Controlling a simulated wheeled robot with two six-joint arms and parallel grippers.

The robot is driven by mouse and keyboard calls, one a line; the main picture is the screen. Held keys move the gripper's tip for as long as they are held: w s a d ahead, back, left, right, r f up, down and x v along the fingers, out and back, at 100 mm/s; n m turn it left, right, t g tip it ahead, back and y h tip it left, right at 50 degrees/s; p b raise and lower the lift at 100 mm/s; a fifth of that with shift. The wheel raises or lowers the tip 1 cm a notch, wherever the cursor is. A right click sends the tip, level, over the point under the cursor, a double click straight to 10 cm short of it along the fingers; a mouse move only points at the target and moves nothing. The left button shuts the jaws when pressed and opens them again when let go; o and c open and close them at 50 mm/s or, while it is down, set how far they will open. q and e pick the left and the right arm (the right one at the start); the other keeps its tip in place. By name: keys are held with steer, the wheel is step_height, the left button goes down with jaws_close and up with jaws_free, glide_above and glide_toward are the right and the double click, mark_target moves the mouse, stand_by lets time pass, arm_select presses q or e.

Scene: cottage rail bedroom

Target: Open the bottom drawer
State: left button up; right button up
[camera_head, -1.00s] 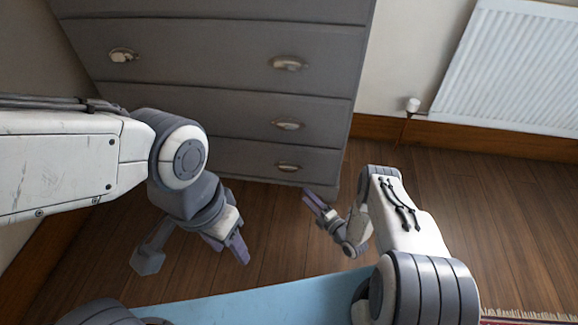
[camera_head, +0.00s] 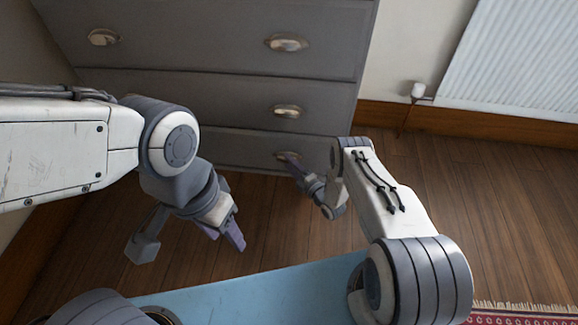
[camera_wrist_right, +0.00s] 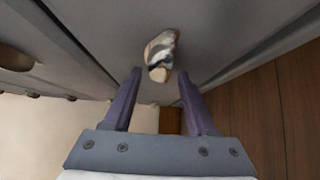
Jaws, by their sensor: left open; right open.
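The grey dresser's bottom drawer (camera_head: 245,150) is shut. Its metal cup handle (camera_head: 287,156) sits toward the drawer's right side. My right gripper (camera_head: 290,160) is at this handle in the head view and partly covers it. In the right wrist view my right gripper (camera_wrist_right: 157,88) is open, with its two purple fingers pointing at the drawer front. The handle (camera_wrist_right: 160,54) shows just beyond and between the fingertips, and I cannot tell if they touch it. My left gripper (camera_head: 225,240) is open and empty, low in front of the dresser's left part.
Two higher drawers with cup handles (camera_head: 287,111) are shut above. The wooden floor (camera_head: 470,200) at right is clear, and a red rug (camera_head: 520,316) lies at the bottom right.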

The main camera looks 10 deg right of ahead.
steer(key=shift+w+a, duration=0.2)
steer(key=shift+w, duration=0.1)
jaws_close()
